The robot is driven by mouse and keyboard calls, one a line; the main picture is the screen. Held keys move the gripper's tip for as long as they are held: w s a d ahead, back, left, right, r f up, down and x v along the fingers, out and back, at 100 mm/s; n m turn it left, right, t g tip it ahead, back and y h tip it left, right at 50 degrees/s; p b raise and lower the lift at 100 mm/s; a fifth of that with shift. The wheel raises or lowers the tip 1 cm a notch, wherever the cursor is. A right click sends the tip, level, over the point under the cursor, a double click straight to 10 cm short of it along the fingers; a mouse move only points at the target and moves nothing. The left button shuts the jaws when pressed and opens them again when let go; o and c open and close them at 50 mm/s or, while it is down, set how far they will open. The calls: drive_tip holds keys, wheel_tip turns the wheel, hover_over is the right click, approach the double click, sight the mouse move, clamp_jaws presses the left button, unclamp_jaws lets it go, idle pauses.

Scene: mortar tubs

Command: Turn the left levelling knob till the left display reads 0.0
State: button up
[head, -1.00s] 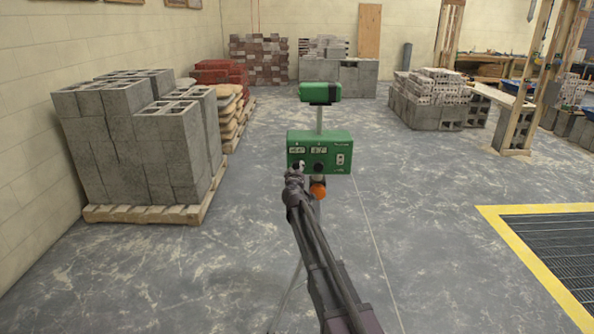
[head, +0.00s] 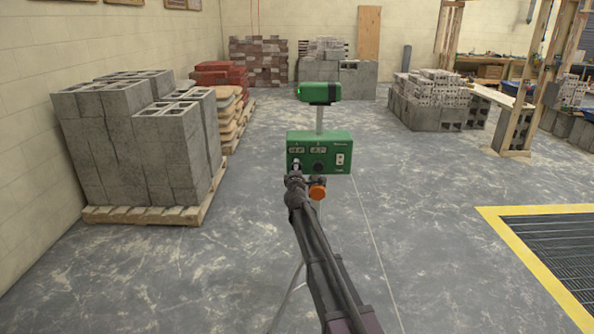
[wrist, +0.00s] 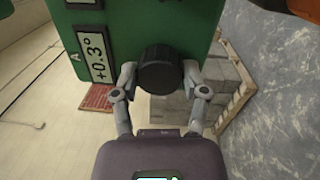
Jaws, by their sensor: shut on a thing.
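The green levelling box (head: 343,143) stands ahead with two small displays on its face. The left display (head: 297,150) is too small to read in the head view. In the wrist view the display beside the held knob (wrist: 96,58) reads +0.3°, turned on its side, with a letter A nearby. My gripper (head: 297,167) is at the left knob, which it mostly hides in the head view. In the wrist view my gripper (wrist: 159,80) has its fingers on either side of the black left knob (wrist: 158,62), shut on it. The right knob (head: 319,167) is free.
An orange round part (head: 317,191) sits just below the box, close to my gripper's right. A green instrument (head: 319,93) tops the post. Pallets of grey blocks (head: 150,150) stand left; a yellow-edged grate (head: 530,250) lies right. The floor between is clear.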

drive_tip(key=n, duration=0.5)
drive_tip(key=shift+w+r, duration=0.1)
drive_tip(key=shift+w, duration=0.05)
drive_tip(key=n+y, duration=0.1)
drive_tip(key=n, duration=0.3)
drive_tip(key=shift+n, duration=0.3)
drive_tip(key=o, duration=1.1)
drive_tip(key=shift+o, duration=0.2)
